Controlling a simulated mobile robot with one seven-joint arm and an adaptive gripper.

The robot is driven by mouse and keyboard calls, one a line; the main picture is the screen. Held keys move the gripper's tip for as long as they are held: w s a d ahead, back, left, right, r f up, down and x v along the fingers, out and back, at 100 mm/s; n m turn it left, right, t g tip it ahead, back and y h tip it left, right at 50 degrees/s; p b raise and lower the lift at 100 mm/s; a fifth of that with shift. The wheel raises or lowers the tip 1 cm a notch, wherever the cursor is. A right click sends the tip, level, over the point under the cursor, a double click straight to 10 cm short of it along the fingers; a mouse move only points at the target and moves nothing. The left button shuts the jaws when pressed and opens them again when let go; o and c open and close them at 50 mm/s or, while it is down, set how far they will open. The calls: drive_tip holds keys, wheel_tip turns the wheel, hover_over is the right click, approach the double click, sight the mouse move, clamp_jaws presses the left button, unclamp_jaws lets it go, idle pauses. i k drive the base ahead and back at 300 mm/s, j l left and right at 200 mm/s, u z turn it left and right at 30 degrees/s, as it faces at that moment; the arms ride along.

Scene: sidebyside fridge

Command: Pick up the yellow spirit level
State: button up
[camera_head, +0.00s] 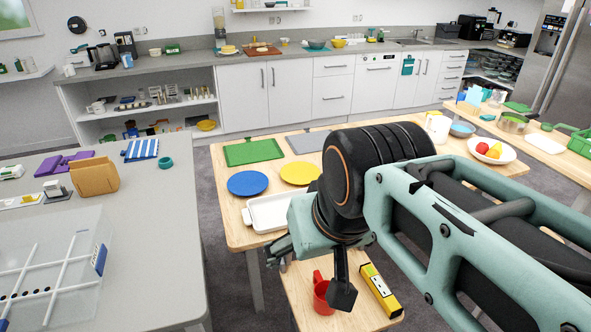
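The yellow spirit level (384,294) lies on a small wooden table in the lower middle of the head view. It is a yellow bar with black and white markings, set at a slant. My gripper (310,273) hangs above the same table, to the left of the level and apart from it in the picture. Its fingers are spread, with nothing visible between them except the view down to the table. One dark finger partly covers a red mug (321,298) standing beside the level.
A longer wooden table (236,210) behind holds a white tray (266,219), a blue plate (248,183), a yellow plate (299,173) and a green board (254,151). A grey counter (160,235) stands at left with a clear divided box (50,270). My arm hides part of the right side.

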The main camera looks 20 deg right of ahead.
sight(393, 308)
drive_tip(key=z, duration=1.2)
drive_tip(key=k+l+u, duration=0.1)
drive_tip(key=l+u, duration=0.15)
drive_tip(key=l, duration=0.2)
drive_tip(key=i, duration=0.35)
drive_tip(key=i+l, duration=0.15)
drive_tip(key=l, duration=0.2)
drive_tip(key=i+l, duration=0.15)
drive_tip(key=l, duration=0.15)
drive_tip(key=i+l, duration=0.15)
drive_tip(key=l, duration=0.2)
drive_tip(key=j+z, duration=0.15)
drive_tip(key=j, duration=0.15)
drive_tip(key=l+u, duration=0.1)
drive_tip(key=l, duration=0.3)
